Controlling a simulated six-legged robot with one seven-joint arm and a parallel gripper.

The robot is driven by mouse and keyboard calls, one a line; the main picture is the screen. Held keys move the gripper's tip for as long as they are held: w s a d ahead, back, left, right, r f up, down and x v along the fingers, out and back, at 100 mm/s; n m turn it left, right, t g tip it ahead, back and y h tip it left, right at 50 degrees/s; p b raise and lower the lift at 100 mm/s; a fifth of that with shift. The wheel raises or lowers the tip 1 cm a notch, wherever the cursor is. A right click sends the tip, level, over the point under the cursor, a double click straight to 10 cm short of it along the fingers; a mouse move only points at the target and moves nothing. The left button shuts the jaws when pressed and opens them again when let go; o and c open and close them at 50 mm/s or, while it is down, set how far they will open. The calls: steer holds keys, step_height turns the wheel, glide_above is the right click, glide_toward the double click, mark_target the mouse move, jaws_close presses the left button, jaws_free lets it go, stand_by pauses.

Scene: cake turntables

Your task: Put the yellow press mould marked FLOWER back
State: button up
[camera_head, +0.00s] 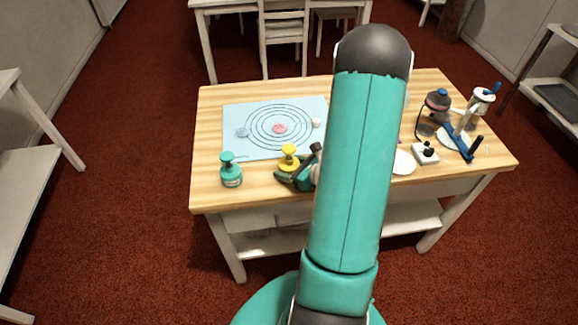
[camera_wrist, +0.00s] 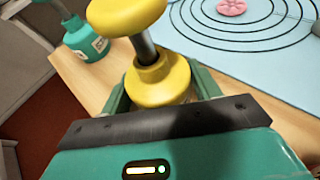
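The yellow press mould (camera_head: 290,153), with a round knob on a metal stem over a wider base, is at the table's front part, by the mat's near edge. In the wrist view the yellow mould (camera_wrist: 160,80) has its base between my two green fingers. My gripper (camera_head: 291,174) is low at the table; in the wrist view its fingers (camera_wrist: 160,88) flank the base closely. I cannot tell whether they press on it, or whether the base rests on the table. No FLOWER marking is readable.
A teal press mould (camera_head: 231,172) stands to the left; it also shows in the wrist view (camera_wrist: 84,42). The blue mat (camera_head: 233,112) has rings and a pink disc (camera_head: 279,128). White plates and a blue-handled device (camera_head: 459,142) are at right. My arm hides the table's middle.

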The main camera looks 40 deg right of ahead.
steer(key=shift+o, duration=1.3)
steer(key=shift+r, duration=0.15)
steer(key=v, duration=1.2)
steer(key=shift+r, duration=0.15)
steer(key=shift+s, duration=0.1)
